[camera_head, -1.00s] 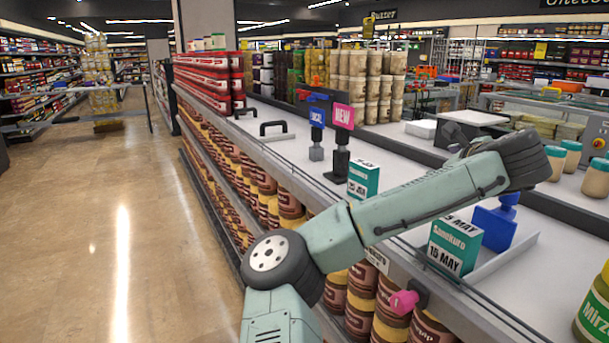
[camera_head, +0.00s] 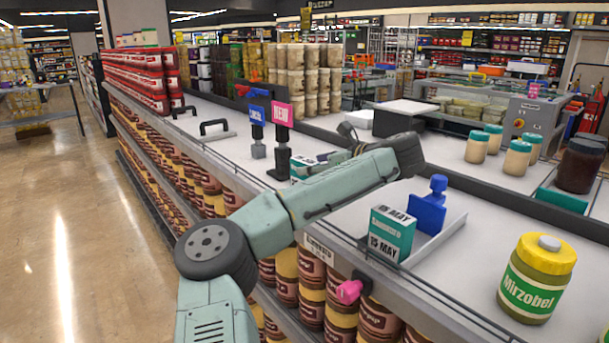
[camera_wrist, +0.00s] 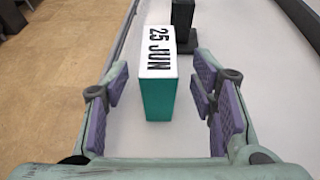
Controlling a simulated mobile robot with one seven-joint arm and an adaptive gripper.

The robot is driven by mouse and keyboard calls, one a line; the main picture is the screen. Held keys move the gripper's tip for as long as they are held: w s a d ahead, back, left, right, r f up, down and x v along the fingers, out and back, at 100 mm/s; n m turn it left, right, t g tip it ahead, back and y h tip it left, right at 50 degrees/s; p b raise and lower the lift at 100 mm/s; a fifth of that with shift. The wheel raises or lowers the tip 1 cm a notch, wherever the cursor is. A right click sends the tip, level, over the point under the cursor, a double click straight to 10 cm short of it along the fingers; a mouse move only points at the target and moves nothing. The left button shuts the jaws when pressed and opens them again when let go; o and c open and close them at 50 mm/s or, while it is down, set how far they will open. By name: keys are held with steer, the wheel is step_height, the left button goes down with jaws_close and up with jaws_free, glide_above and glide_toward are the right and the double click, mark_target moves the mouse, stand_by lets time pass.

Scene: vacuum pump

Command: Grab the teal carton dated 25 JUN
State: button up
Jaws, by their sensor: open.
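The teal carton dated 25 JUN (camera_wrist: 157,90) stands in the wrist view with its white dated top toward the camera. My gripper (camera_wrist: 160,98) is open, with purple-padded fingers to the left and right of the carton and gaps on both sides. The carton appears slightly beyond or between the fingertips; I cannot tell how deep. In the head view a teal carton (camera_head: 304,161) shows partly behind my arm, its date unreadable there. Another teal carton (camera_head: 390,236), dated 15 MAY, stands nearer on the counter, beside a blue holder (camera_head: 427,214).
A black stand with a pink NEW sign (camera_head: 282,112) is close beyond the carton; its base (camera_wrist: 183,45) shows in the wrist view. A blue-signed stand (camera_head: 257,130) is beside it. A green Mirzobel jar (camera_head: 536,285) stands at right. The counter edge drops to the aisle at left.

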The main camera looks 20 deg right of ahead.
steer(key=p+x, duration=0.1)
steer(key=x, duration=0.3)
steer(key=shift+a+f, duration=0.1)
steer(key=shift+f, duration=0.05)
steer(key=shift+c, duration=0.3)
steer(key=c, duration=1.1)
steer(key=shift+c, duration=0.2)
